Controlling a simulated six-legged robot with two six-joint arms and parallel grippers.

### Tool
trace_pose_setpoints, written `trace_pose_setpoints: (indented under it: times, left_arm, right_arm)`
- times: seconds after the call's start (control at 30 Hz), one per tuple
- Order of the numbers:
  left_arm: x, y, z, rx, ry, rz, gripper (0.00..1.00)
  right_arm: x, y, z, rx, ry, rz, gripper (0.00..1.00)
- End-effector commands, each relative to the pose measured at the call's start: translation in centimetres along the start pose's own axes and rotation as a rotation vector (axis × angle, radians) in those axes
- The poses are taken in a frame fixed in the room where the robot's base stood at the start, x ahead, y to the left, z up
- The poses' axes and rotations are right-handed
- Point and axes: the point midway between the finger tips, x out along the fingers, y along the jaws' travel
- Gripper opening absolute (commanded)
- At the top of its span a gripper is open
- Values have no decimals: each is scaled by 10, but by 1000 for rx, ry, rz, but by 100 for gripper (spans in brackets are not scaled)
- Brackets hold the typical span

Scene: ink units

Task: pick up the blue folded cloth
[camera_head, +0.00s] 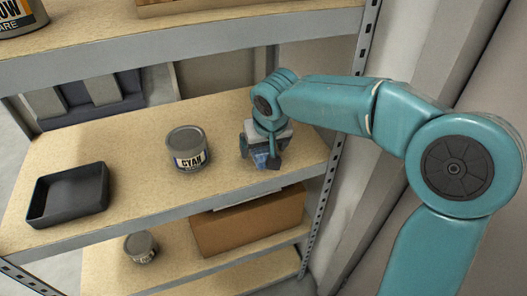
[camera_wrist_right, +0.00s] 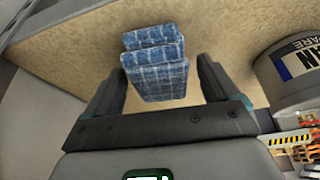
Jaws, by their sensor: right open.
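The blue folded cloth (camera_wrist_right: 155,62) has a checked pattern and lies on the wooden shelf board. In the wrist view its near part is between the two open fingers of my right gripper (camera_wrist_right: 158,82), with a gap on each side. In the head view the right gripper (camera_head: 259,157) points down at the right end of the middle shelf. Only a small blue patch of the cloth (camera_head: 262,159) shows there, the rest hidden by the gripper. My left gripper is not in view.
A grey CYAN can (camera_head: 187,149) stands left of the gripper, and a black tray (camera_head: 70,195) lies farther left. A perforated shelf post (camera_head: 335,165) is close on the right. The upper shelf edge (camera_head: 180,50) runs above. A cardboard box (camera_head: 245,228) sits below.

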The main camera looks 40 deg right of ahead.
Motion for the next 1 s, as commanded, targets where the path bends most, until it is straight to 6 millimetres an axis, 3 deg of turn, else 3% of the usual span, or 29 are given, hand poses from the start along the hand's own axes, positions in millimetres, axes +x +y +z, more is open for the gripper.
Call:
trace_pose_setpoints:
  times: [0.07,0.23,0.63,0.9,1.0]
  left_arm:
    - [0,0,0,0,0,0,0]
    - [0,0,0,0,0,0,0]
    - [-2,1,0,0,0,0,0]
    - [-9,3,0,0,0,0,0]
    - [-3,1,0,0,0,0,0]
  right_arm:
    - [0,0,0,0,0,0,88]
    - [-1,0,0,0,0,0,33]
    - [-6,0,-2,0,1,0,33]
    - [-36,0,-15,0,4,-1,33]
    - [-40,0,3,-1,2,-1,33]
